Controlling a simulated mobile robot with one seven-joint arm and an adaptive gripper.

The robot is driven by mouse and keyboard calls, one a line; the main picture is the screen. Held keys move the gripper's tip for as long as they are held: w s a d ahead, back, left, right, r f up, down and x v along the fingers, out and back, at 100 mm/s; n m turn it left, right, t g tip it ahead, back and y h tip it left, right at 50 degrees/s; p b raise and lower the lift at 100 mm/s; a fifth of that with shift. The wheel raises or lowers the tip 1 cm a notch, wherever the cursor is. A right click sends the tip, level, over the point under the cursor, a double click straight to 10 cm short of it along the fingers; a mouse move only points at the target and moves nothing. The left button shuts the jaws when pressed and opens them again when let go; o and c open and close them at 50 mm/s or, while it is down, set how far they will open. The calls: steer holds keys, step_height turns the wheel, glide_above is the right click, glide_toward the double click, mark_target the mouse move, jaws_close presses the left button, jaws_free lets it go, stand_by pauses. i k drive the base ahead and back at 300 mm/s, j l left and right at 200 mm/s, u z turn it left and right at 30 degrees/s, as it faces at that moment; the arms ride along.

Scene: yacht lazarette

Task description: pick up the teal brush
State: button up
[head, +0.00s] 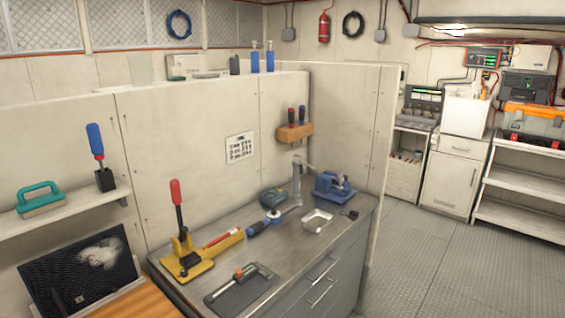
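The teal brush (40,196) lies on a white wall shelf (66,215) at the far left of the head view. It has a looped teal handle on top and a flat beige block below. Its block rests on the shelf with the handle upward. My gripper is not in view.
A blue-and-red handled tool (96,142) stands in a dark holder (104,180) right of the brush on the shelf. Below are a dark panel (80,272) and a wooden surface (138,303). A grey workbench (215,262) holds a yellow press (188,262) and other tools. The floor (440,265) at right is clear.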

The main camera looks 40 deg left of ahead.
mark_target(32, 207)
steer(key=j+u, duration=0.2)
steer(key=u, duration=2.6)
steer(key=i, duration=0.8)
steer(key=i+l, duration=0.2)
steer(key=k+l+z, duration=0.1)
steer(key=l, duration=0.2)
steer(key=k+l+z, duration=0.15)
steer(key=l, duration=0.15)
steer(key=i+j+u, duration=0.1)
steer(key=j, duration=0.2)
steer(key=i+j+u, duration=0.1)
steer(key=i+j, duration=0.05)
steer(key=j, duration=0.1)
